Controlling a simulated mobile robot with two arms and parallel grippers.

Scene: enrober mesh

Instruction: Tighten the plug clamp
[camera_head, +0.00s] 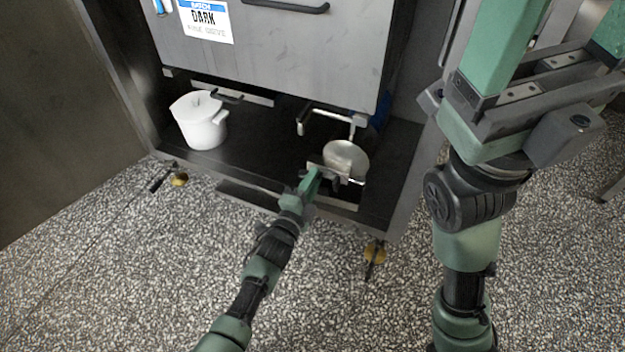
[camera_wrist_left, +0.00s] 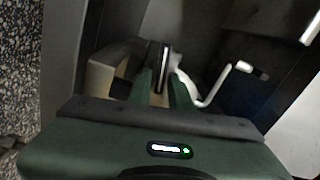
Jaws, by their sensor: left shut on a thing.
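The plug clamp (camera_wrist_left: 163,56) shows in the left wrist view as a narrow metal piece between my left gripper's fingers (camera_wrist_left: 162,88). In the head view, my left gripper (camera_head: 328,174) reaches under the machine to the pale round metal plug end (camera_head: 346,157). It is shut on a part of the clamp there; the fingers hide which part. A bent metal handle (camera_head: 333,114) stands just above, and a pale lever shows right of the fingers in the wrist view (camera_wrist_left: 224,84). My right gripper (camera_head: 563,32) is raised at the upper right, its fingers apart and their tips out of frame.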

